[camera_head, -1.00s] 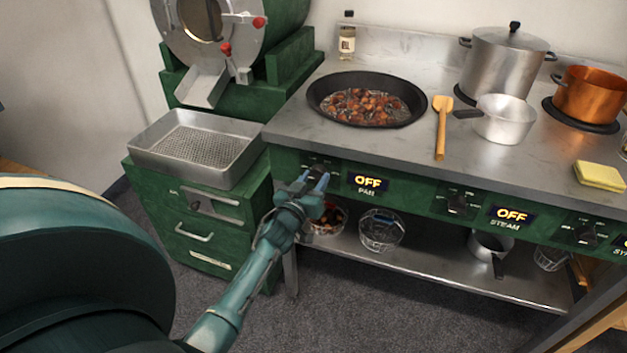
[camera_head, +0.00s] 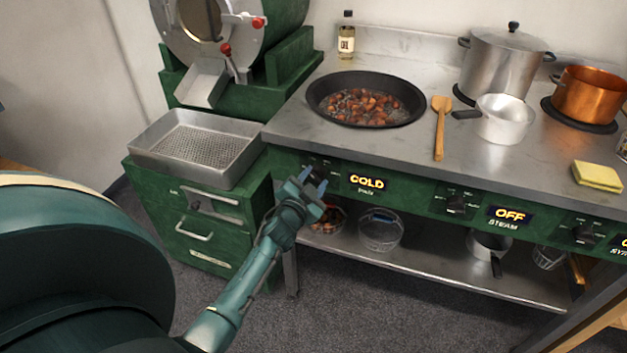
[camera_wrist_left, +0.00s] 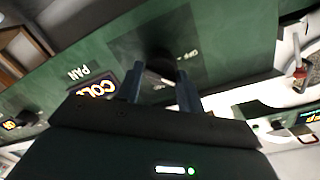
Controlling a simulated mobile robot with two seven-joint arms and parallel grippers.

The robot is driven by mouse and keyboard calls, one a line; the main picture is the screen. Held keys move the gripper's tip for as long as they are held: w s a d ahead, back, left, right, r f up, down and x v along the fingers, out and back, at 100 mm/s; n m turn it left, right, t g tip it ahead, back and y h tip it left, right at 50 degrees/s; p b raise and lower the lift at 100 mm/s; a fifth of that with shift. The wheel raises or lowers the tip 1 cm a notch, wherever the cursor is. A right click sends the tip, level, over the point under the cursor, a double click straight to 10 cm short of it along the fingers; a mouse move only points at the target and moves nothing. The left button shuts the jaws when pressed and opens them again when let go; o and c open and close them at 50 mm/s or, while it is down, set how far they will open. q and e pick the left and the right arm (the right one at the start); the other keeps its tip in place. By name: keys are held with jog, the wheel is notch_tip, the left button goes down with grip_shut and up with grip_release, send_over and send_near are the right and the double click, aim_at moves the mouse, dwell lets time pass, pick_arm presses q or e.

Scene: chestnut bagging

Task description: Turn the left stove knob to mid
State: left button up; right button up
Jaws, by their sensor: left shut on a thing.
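The left stove knob is on the green front panel (camera_head: 415,188), below the pan. My left gripper (camera_head: 316,180) is at it and mostly covers it in the head view. In the left wrist view the dark knob (camera_wrist_left: 160,65) sits between the two fingers of my left gripper (camera_wrist_left: 160,84), which are shut on it. The display (camera_head: 367,183) beside the knob, labelled PAN, reads COLD. It also shows in the left wrist view (camera_wrist_left: 98,88). The knob's exact pointer angle is hidden. My right gripper is not in view.
A black pan (camera_head: 366,99) with chestnuts sits on the stove top above the knob. The middle knob (camera_head: 456,203) is beside a STEAM display (camera_head: 510,216) reading OFF. A metal tray (camera_head: 195,147) stands on green drawers at left. Glass bowls (camera_head: 380,229) are on the shelf below.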

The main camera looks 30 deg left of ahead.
pick_arm(q)
jog(key=m, duration=0.2)
jog(key=shift+a+m, duration=0.1)
jog(key=shift+m, duration=0.2)
jog(key=shift+m+b, duration=0.3)
jog(key=shift+m, duration=0.6)
jog(key=m, duration=0.3)
jog(key=shift+y+b, duration=0.4)
jog(key=m, duration=0.4)
jog(key=shift+m+b, duration=0.3)
jog(key=shift+b, duration=0.1)
jog(key=shift+r+m+y, duration=0.1)
jog(key=shift+m+y, duration=0.2)
jog(key=shift+m, duration=0.2)
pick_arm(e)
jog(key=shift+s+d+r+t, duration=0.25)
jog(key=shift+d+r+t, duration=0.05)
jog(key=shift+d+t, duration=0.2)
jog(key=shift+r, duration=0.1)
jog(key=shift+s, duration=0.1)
pick_arm(q)
jog(key=o, duration=0.9)
jog(key=shift+o, duration=0.2)
jog(key=shift+d, duration=0.2)
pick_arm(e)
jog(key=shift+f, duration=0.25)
